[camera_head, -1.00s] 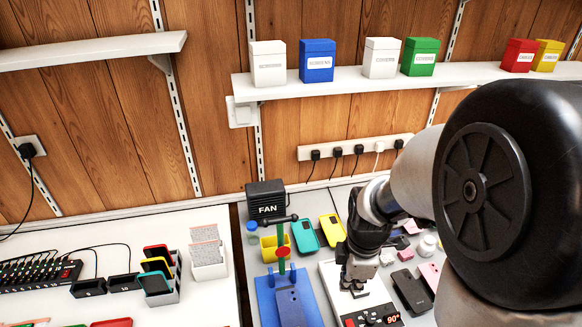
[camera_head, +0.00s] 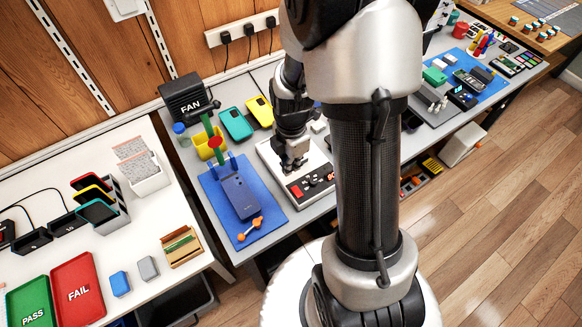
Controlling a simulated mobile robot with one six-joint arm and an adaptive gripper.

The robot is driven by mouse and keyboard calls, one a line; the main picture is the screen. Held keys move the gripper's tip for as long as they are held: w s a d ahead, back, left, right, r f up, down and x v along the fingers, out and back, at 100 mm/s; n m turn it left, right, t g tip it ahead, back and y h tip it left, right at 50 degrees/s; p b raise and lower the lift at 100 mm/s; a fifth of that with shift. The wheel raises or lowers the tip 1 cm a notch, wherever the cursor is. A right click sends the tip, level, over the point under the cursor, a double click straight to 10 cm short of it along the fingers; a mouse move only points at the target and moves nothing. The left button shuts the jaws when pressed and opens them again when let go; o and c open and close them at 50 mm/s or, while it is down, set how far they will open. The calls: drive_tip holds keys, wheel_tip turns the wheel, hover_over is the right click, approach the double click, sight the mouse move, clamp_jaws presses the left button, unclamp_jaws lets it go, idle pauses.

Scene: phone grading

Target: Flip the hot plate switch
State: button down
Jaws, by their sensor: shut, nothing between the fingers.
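The hot plate (camera_head: 270,158) is a pale flat slab on the grey bench, with a dark front panel (camera_head: 312,184) that carries red parts and a partly hidden display. My gripper (camera_head: 291,168) is shut and empty, pointing down over the hot plate just behind the panel. I cannot tell whether its tips touch the surface. My arm hides the right side of the hot plate.
A blue mat (camera_head: 219,200) with a dark phone (camera_head: 239,196) lies left of the hot plate. A black FAN box (camera_head: 187,97), a teal case (camera_head: 236,124) and a yellow case (camera_head: 260,111) sit behind. PASS (camera_head: 32,303) and FAIL (camera_head: 77,291) trays lie at lower left.

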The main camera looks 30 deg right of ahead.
sight(291, 193)
wheel_tip(291, 193, down, 11)
drive_tip(key=b, duration=0.4)
drive_tip(key=shift+f, duration=0.2)
drive_tip(key=shift+w+f+g+p, duration=0.2)
drive_tip(key=shift+f+g+p, duration=0.1)
drive_tip(key=shift+p, duration=0.05)
drive_tip(key=shift+s+r, duration=0.1)
drive_tip(key=shift+s, duration=0.1)
drive_tip(key=shift+s+r, duration=0.2)
drive_tip(key=shift+s, duration=0.45)
drive_tip(key=shift+p, duration=0.3)
